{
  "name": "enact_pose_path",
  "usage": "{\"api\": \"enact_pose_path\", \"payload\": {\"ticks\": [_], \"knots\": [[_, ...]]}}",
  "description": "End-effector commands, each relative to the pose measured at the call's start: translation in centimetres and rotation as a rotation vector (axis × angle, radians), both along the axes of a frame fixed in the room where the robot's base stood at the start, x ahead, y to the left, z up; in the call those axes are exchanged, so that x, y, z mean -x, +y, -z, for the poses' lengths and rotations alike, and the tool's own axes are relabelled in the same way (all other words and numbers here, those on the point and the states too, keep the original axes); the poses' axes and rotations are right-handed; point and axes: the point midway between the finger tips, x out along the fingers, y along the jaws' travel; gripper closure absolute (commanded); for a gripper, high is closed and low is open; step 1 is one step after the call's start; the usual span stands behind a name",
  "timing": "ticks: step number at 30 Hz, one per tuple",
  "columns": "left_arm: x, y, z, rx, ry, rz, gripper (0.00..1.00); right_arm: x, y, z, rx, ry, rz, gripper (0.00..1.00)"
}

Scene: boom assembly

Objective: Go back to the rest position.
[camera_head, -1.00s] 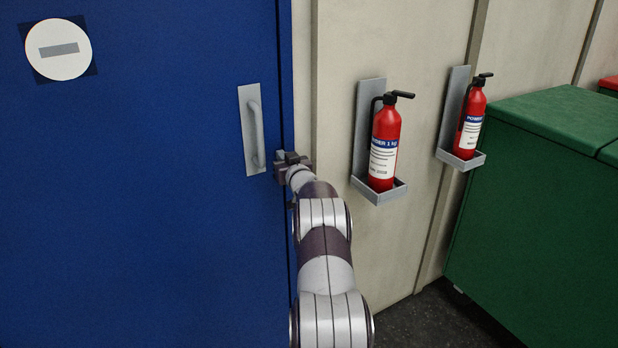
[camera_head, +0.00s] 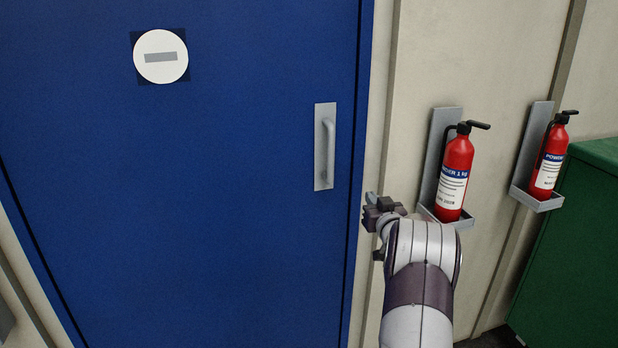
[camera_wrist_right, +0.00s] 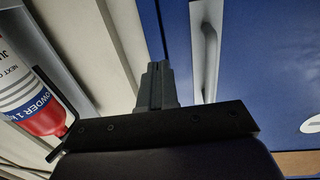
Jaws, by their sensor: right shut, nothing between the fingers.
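My right gripper (camera_head: 374,203) is in front of the wall strip just right of the blue door's edge, below and to the right of the door handle. Its fingers are together and empty; they also show shut in the right wrist view (camera_wrist_right: 157,84). The blue door (camera_head: 230,200) looks closed, with a grey vertical handle (camera_head: 328,150) on a pale plate. The handle also shows in the wrist view (camera_wrist_right: 208,60), apart from the fingers. My left gripper is not in view.
A red fire extinguisher (camera_head: 456,172) stands in a grey wall bracket (camera_head: 465,222), close to my right wrist. A second extinguisher (camera_head: 550,158) hangs further right. A green container (camera_head: 575,245) stands at the right. A round sign (camera_head: 161,56) is on the door.

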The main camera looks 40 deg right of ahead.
Motion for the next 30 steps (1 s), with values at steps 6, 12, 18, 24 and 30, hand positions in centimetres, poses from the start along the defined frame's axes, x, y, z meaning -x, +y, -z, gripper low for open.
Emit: {"api": "enact_pose_path", "payload": {"ticks": [6,12,18,24,30], "knots": [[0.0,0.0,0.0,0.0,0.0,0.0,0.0,0.4,-0.7,1.4,0.007,0.076,0.036,1.0],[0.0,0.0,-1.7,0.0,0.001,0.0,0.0,7.2,5.2,11.7,-0.275,0.622,0.19,1.0],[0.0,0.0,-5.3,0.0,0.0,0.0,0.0,14.5,24.8,11.6,-0.462,1.154,0.008,1.0],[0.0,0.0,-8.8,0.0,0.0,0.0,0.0,22.5,38.6,6.8,-0.444,1.436,-0.224,1.0],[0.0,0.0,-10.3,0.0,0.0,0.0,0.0,22.7,43.4,3.7,-0.301,1.422,-0.386,1.0]]}}
